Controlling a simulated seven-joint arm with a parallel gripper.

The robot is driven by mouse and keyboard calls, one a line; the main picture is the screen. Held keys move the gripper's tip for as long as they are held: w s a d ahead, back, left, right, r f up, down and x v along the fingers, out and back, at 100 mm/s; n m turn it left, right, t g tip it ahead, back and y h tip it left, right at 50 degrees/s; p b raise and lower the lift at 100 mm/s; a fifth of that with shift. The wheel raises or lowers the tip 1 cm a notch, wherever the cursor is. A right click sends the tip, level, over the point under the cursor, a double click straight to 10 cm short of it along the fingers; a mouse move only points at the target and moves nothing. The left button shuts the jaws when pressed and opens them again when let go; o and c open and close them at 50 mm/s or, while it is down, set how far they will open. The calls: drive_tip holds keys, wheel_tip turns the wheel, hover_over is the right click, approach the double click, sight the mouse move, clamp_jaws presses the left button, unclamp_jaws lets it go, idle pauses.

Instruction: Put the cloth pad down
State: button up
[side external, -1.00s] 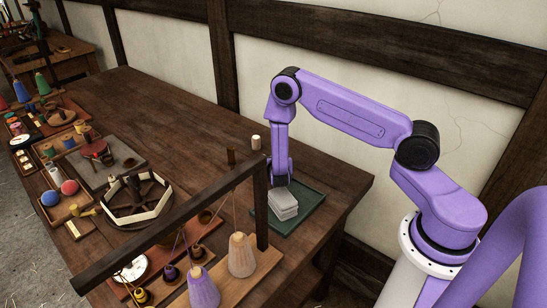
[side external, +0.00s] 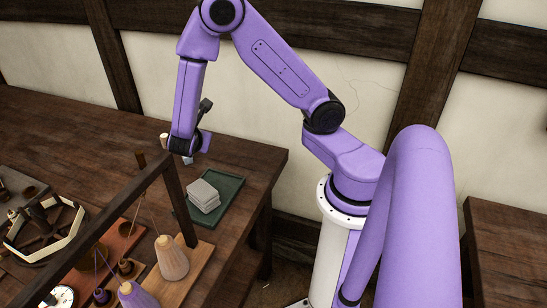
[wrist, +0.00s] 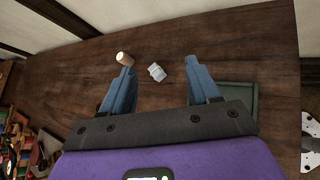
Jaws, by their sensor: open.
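My gripper (wrist: 160,88) is open, raised above the table to the left of the green tray; its end also shows in the side external view (side external: 184,150). A small pale blue-white folded thing (wrist: 157,72), which looks like the cloth pad, lies on bare wood, seen between and beyond my fingers with nothing touching it. A small pale patch (side external: 181,187) left of the tray may be the same thing. A stack of grey-white folded cloths (side external: 203,196) sits on the green tray (side external: 228,190). My gripper hides part of the tray (wrist: 238,88) in the wrist view.
A pale cylinder (wrist: 124,58) stands beyond the left finger. A dark wooden frame (side external: 180,200) with strings and cones stands in front of the tray.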

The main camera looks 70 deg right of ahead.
drive_tip(key=s+a+r+m+g+y, duration=0.2)
drive_tip(key=s+a+y, duration=0.1)
drive_tip(key=s, duration=0.6)
drive_tip(key=s+a+r+m+g+y, duration=0.1)
drive_tip(key=s+a+r+m+y, duration=0.1)
drive_tip(key=s, duration=0.7)
drive_tip(key=s+a+r+m+g+y, duration=0.2)
drive_tip(key=s+a+r+y, duration=0.2)
drive_tip(key=s, duration=0.5)
drive_tip(key=shift+a+r+m+g+y, duration=0.15)
drive_tip(key=shift+a+m+g+y, duration=0.2)
drive_tip(key=shift+a+y, duration=0.65)
